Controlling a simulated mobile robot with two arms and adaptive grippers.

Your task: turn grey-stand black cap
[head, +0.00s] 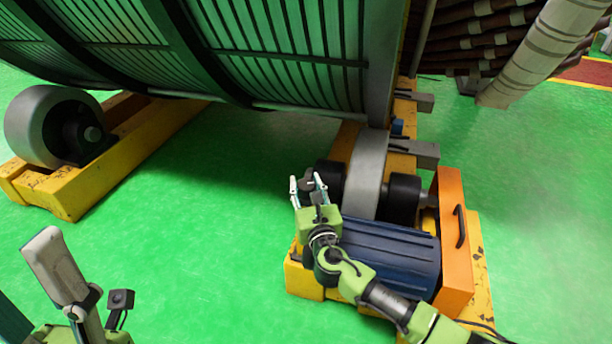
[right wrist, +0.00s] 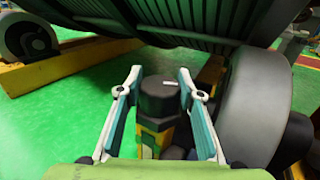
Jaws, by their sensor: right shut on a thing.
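The black cap (right wrist: 159,98) is a dark faceted knob with a short white mark on top. It sits upright on a yellow-and-dark post (right wrist: 150,138) in the right wrist view. My right gripper (head: 307,180) reaches over the blue motor (head: 390,254) to the cap and is shut on it. In the right wrist view its two fingers (right wrist: 160,73) stand one on each side of the cap. In the head view the cap is mostly hidden between the fingers.
A grey roller wheel (head: 367,175) stands close to the right of my gripper, on a yellow base with an orange plate (head: 453,240). The large green ribbed stator (head: 280,50) hangs above. Another roller (head: 45,125) is at left. Green floor between is clear.

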